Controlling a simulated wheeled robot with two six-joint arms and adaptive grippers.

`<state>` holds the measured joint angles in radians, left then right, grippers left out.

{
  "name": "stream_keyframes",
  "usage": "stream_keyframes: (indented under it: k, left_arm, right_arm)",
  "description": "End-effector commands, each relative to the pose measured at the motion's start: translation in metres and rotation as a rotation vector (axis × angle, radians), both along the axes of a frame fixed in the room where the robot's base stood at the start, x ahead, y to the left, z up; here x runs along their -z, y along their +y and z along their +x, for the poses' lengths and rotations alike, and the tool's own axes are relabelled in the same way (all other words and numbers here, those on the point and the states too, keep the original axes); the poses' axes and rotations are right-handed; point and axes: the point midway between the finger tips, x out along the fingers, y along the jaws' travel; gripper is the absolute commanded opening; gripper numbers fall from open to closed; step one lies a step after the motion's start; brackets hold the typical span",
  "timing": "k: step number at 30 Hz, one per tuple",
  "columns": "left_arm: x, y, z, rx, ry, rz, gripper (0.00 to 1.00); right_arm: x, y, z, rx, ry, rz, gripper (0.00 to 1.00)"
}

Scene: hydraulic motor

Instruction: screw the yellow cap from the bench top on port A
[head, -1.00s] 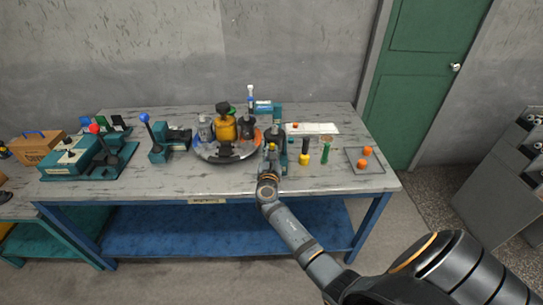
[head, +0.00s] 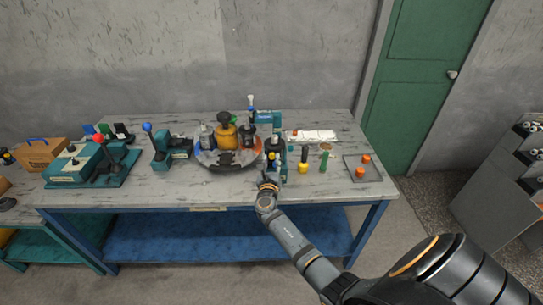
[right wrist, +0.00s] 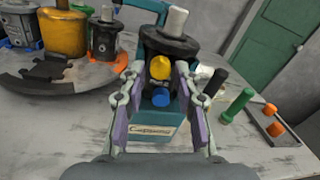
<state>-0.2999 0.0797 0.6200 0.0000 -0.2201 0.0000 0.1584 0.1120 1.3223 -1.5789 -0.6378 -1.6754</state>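A yellow cap (right wrist: 160,68) sits on the front of a dark motor (right wrist: 158,42) held in a teal stand (right wrist: 152,128). A blue cap (right wrist: 160,97) is just below it. I cannot read any port letter. My right gripper (right wrist: 160,76) is in front of the stand, with one finger on each side of the yellow cap. Gaps show between the fingers and the cap, so it is open and empty. In the head view my right gripper (head: 268,180) is at the bench's front edge, before the stand (head: 276,172). My left gripper is out of view.
A round turntable (head: 226,165) with several parts stands left of the stand. A black-and-yellow tool (head: 303,160) and a green cylinder (head: 324,160) stand to the right. A tray (head: 376,175) holds orange caps. The bench front right is clear.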

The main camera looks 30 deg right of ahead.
Motion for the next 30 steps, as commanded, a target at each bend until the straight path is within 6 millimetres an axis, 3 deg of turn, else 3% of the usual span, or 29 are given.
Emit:
stream_keyframes:
  k: [1,5,9,25,30]
  left_arm:
    - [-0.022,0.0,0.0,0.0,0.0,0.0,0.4]
    - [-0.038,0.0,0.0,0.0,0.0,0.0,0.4]
    - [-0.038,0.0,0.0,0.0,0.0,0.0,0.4]
    - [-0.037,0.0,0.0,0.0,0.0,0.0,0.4]
    - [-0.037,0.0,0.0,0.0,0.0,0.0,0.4]
  right_arm:
    - [-0.012,0.0,0.0,0.0,0.072,-0.087,0.32]
    - [-0.007,0.0,0.0,-0.002,0.238,-0.303,0.32]
    - [-0.001,0.0,0.0,-0.002,0.301,-0.388,0.32]
    - [-0.001,0.0,0.0,-0.001,0.297,-0.384,0.32]
    - [-0.001,0.0,0.0,-0.001,0.296,-0.383,0.1]
